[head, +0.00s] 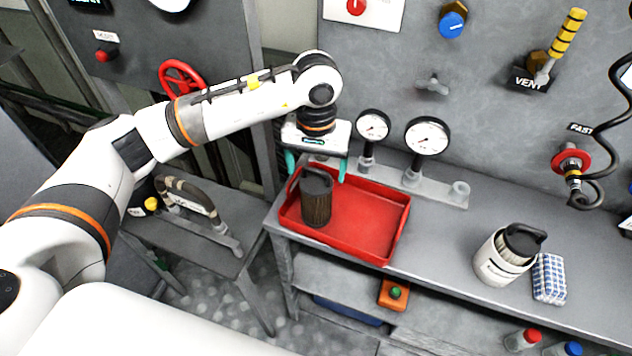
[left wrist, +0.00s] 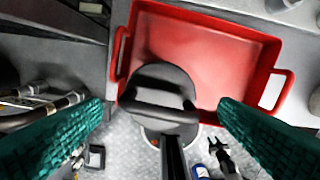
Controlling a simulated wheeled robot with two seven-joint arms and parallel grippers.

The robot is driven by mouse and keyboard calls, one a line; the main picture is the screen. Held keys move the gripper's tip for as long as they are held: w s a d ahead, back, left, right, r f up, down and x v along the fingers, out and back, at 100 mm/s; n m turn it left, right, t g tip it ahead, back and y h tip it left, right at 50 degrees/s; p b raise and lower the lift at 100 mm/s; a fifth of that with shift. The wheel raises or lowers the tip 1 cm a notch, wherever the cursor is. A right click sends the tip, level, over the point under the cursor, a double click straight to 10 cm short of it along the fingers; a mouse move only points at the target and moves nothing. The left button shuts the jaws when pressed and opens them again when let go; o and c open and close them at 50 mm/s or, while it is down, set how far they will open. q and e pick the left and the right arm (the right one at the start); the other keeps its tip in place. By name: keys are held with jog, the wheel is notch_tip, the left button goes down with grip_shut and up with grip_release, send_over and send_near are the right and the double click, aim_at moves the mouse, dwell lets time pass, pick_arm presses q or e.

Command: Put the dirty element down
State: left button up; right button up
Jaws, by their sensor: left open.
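The dirty element (head: 316,205) is a dark brown pleated cylinder with a black handled cap. In the head view it stands upright at the left end of the red tray (head: 372,243). My left gripper (head: 316,167) is open, with its green fingers above and on either side of the cap. In the left wrist view the cap (left wrist: 160,88) lies between the spread fingers, and I see no contact. The tray (left wrist: 205,42) spreads out behind it. My right gripper is not in view.
A white element with a black handle (head: 497,262) and a blue checked cloth (head: 549,279) stand at the right of the bench (head: 440,240). Two gauges (head: 427,137) rise behind the tray. The right part of the tray is empty.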

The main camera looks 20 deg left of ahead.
pick_arm(q)
notch_tip(320, 180, up, 6)
jog(key=shift+r+b, duration=0.2)
jog(key=shift+b, duration=0.35)
